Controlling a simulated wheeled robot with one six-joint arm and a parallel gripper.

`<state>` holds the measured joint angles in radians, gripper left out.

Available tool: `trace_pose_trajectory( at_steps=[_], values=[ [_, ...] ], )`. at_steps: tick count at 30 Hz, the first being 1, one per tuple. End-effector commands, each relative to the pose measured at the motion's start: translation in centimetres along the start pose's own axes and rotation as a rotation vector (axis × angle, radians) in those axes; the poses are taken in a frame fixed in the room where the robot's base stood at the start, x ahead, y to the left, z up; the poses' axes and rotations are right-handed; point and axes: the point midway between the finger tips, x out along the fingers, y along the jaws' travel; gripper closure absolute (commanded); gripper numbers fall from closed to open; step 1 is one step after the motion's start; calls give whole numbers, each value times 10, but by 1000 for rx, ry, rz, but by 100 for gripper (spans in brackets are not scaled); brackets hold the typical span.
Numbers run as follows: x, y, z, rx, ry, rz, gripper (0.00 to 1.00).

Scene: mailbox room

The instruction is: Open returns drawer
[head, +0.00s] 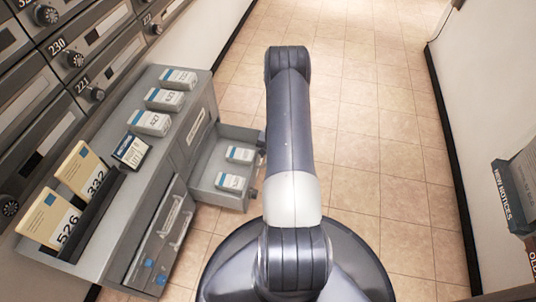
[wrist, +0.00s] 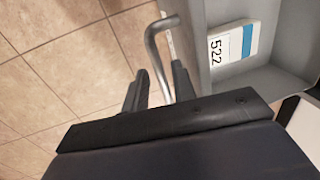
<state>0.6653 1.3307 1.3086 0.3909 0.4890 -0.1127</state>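A grey cabinet (head: 185,185) stands at the left in the head view. A drawer (head: 215,198) on its right side is pulled out, with two white-and-blue boxes inside; its name label cannot be read. In the wrist view the drawer (wrist: 275,78) holds a box (wrist: 234,44) marked 522. A bent metal handle (wrist: 152,50) projects from the drawer front. My gripper (wrist: 159,88) has one finger on each side of the handle bar, with small gaps visible, so it looks open around it. In the head view my arm hides the gripper.
On the cabinet top lie several small boxes (head: 151,122), a dark card (head: 131,151) and a rack with yellow cards 332 (head: 88,172) and 526 (head: 50,220). Closed fronts with handles (head: 172,213) face forward. Numbered mailboxes line the left wall. Tiled floor (head: 375,120) is clear.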

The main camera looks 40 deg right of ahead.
Motion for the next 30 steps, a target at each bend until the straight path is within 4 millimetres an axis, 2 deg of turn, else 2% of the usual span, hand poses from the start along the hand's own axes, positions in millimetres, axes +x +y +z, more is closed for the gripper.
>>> trace_pose_trajectory(
  at_steps=[11, 14, 24, 30],
  values=[
    [-4, 0, 0, 0, -1, 0, 67],
    [-18, -1, 0, 0, 1, 0, 67],
    [-86, -1, 0, 1, 1, 0, 67],
    [-105, 0, 0, 0, -1, 0, 67]
  ],
)
